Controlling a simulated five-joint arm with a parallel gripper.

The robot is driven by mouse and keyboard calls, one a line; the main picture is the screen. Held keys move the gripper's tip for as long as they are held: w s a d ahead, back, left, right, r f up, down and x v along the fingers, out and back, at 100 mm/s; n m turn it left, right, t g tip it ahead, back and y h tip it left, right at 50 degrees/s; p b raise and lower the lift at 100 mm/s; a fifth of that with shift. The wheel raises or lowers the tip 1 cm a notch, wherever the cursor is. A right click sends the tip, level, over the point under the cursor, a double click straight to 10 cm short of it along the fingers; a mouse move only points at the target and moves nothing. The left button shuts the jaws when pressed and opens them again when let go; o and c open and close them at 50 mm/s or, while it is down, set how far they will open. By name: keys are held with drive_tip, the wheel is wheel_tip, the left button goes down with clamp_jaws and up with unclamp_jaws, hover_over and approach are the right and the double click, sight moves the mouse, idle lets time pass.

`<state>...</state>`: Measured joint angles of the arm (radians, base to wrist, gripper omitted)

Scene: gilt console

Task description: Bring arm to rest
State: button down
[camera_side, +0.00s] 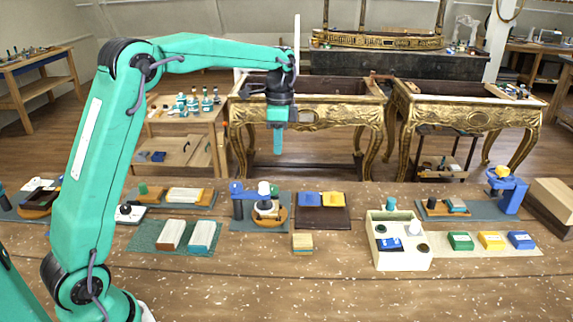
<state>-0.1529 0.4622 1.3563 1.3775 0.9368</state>
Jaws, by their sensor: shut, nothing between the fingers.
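My gripper (278,143) hangs from the end of my raised teal arm, pointing down. Its fingers are shut with nothing between them. It is well above the wooden workbench (330,290), over the bench's far edge near the middle of the picture. In the picture it lies in front of the gilt console (312,112) standing behind the bench. My gripper touches nothing that I can see.
Along the bench stand a round tray with a blue stand (238,200), a dark mat with blue and yellow blocks (347,217), a cream box (403,261), a small wooden block (302,243) and a green mat (149,238). The bench's front middle is clear.

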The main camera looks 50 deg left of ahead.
drive_tip(key=shift+s+r, duration=0.1)
drive_tip(key=s+d+r+n+t, duration=0.2)
drive_tip(key=s+r, duration=0.1)
drive_tip(key=s, duration=0.3)
drive_tip(key=s+d+r+n+t, duration=0.1)
drive_tip(key=s+d+r+n, duration=0.15)
drive_tip(key=s, duration=0.45)
drive_tip(key=s+d+f+n+t, duration=0.1)
drive_tip(key=s+n, duration=0.1)
drive_tip(key=s, duration=0.5)
drive_tip(key=s+d+f+n+t, duration=0.2)
drive_tip(key=s, duration=0.5)
drive_tip(key=shift+f, duration=0.15)
drive_tip(key=shift+s+d+n, duration=0.1)
drive_tip(key=shift+n, duration=0.15)
